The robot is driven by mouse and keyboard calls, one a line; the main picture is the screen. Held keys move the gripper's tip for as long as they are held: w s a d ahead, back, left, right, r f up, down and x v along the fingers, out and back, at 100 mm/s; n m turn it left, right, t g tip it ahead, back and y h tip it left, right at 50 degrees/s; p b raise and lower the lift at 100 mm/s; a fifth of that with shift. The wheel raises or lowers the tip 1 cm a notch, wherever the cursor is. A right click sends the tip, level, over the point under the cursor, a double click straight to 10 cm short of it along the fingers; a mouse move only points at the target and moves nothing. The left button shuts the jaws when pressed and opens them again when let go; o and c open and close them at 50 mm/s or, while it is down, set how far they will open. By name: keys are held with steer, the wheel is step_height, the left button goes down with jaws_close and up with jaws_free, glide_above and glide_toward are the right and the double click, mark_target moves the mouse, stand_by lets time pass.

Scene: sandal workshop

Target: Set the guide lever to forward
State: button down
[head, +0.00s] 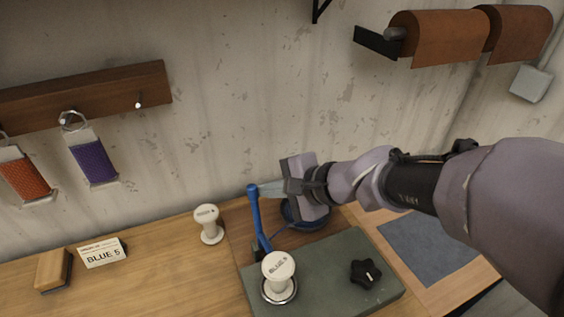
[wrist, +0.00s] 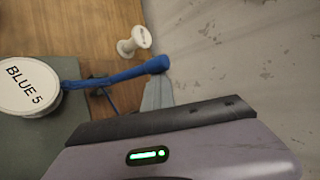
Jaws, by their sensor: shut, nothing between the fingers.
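The guide lever is a blue rod (head: 256,218) with a rounded top, standing nearly upright with a slight lean to the left at the back left of a grey-green plate (head: 330,268). In the wrist view the blue lever (wrist: 115,77) runs across the picture, its knob end by my fingers. My gripper (head: 264,189) is shut and empty. Its fingertips are at the lever's top, on its right side in the head view; I cannot tell whether they touch. The fingertips also show in the wrist view (wrist: 157,95). No direction marking for the lever is readable.
A blue round object (head: 305,212) sits behind my gripper.

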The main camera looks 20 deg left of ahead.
steer(key=shift+s+d, duration=0.3)
steer(key=shift+s, duration=0.1)
steer(key=shift+r, duration=0.15)
steer(key=shift+r+p, duration=0.5)
steer(key=shift+r, duration=0.2)
